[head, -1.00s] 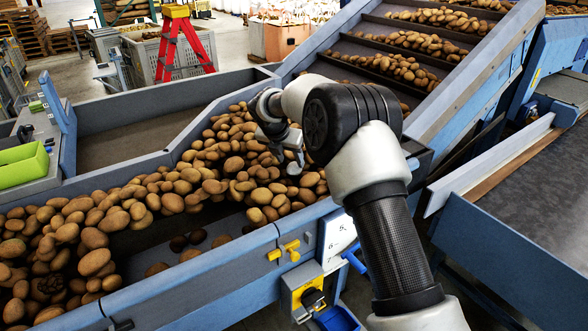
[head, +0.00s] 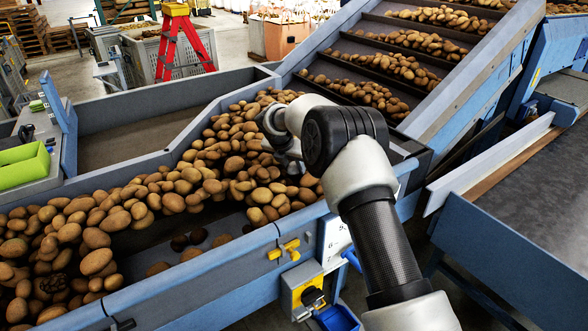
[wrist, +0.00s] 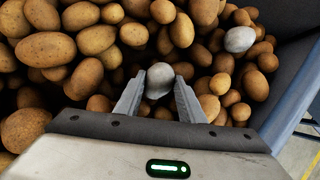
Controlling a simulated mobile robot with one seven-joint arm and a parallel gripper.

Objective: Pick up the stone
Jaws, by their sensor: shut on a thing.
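A smooth grey stone (wrist: 159,79) sits between the fingertips of my gripper (wrist: 158,86) in the wrist view. The gripper is shut on it, with one finger on each side. Brown potatoes lie close around the stone and the fingers. A second, paler grey stone (wrist: 240,39) lies among the potatoes, up and to the right of the gripper in the wrist view. In the head view my gripper (head: 287,153) is down at the potato pile, and my wrist and arm partly cover it. I cannot make out the held stone there.
Potatoes (head: 95,262) fill much of the grader's trough (head: 230,280), whose blue-grey walls surround the pile. A slatted conveyor (head: 440,85) carrying potatoes rises at the back right. A green tray (head: 22,165) is at the left. A red ladder (head: 185,45) stands beyond.

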